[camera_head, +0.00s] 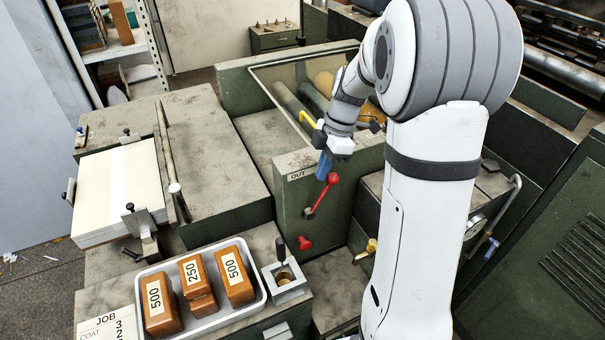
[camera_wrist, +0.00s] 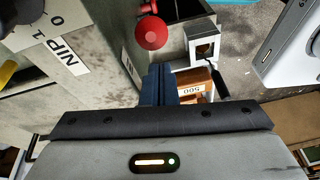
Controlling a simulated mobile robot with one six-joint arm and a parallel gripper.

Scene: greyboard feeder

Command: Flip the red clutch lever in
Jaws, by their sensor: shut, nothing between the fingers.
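The red clutch lever (camera_head: 321,195) is on the green front panel below the OUT label (camera_head: 297,175). It slants up and to the right from its pivot to a red ball knob. A red ball (camera_wrist: 150,32), apparently this knob, is ahead of the fingertips in the wrist view. My gripper (camera_head: 323,168) has blue fingers pointing down, just above and left of the knob in the head view. In the wrist view its fingers (camera_wrist: 160,85) are together and empty. I cannot tell whether they touch the knob.
A second red knob (camera_head: 304,243) sits lower on the panel. A grey tray (camera_head: 212,318) with brown blocks and a small metal cup holder (camera_head: 286,285) stand in front.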

